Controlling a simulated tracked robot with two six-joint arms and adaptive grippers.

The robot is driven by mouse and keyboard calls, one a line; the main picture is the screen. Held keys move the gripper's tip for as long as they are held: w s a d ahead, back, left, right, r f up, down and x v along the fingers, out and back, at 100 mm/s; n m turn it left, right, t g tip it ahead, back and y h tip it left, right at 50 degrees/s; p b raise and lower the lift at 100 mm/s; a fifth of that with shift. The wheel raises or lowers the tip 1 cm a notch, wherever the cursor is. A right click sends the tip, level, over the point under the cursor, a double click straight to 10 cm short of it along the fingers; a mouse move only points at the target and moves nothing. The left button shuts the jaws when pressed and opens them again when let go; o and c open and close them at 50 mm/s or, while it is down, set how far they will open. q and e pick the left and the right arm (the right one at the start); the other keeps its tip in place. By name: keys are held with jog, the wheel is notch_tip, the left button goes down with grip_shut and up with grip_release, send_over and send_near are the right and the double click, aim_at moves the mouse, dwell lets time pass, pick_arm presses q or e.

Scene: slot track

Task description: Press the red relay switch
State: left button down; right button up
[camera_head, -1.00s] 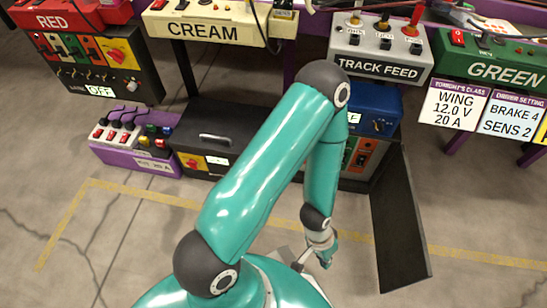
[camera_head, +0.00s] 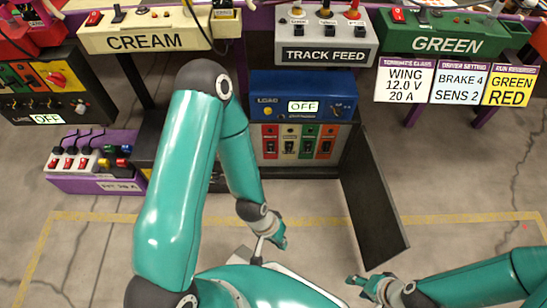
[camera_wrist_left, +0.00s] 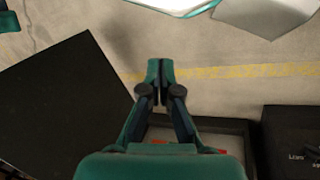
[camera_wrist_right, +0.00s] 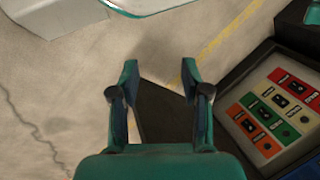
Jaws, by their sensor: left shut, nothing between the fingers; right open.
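The relay panel stands in an open black cabinet under the blue LOAD box (camera_head: 300,95) in the head view. Its red relay strip (camera_head: 270,142) is leftmost, beside cream, green and orange ones. In the right wrist view the red strip (camera_wrist_right: 292,82) is uppermost; its exact switch position is too small to tell. My left gripper (camera_head: 281,240) is shut and empty, in front of and below the panel; its fingertips touch in the left wrist view (camera_wrist_left: 160,68). My right gripper (camera_head: 356,282) is open and empty, farther from the panel; its fingers show apart in its wrist view (camera_wrist_right: 160,82).
The cabinet's black door (camera_head: 372,200) hangs open on the right side. My left arm crosses in front of the area left of the panel. A purple switch box (camera_head: 95,183) sits at left. The floor (camera_head: 450,200) right of the door is clear.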

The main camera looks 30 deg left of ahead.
jog(key=o, duration=0.4)
jog(key=shift+r+p, duration=0.65)
pick_arm(q)
jog(key=w+a+f+n+t+y+p, duration=0.25)
jog(key=w+n+t+p, duration=0.2)
jog(key=w, duration=0.35)
jog(key=w+a+f+n+t+y+p, duration=0.1)
jog(key=w+a+f+n+t+p, duration=0.25)
jog(key=w+n, duration=0.4)
jog(key=a+r+n+t+y+p, duration=0.2)
jog(key=a+n+t+y+p, duration=0.3)
jog(key=n, duration=0.5)
jog(key=a+y+p, duration=0.1)
jog(key=a+y, duration=0.1)
jog(key=y, duration=0.1)
jog(key=shift+r, duration=0.35)
pick_arm(e)
notch_tip(320, 180, up, 14)
jog(key=shift+r, duration=0.25)
pick_arm(q)
jog(key=shift+w, duration=0.1)
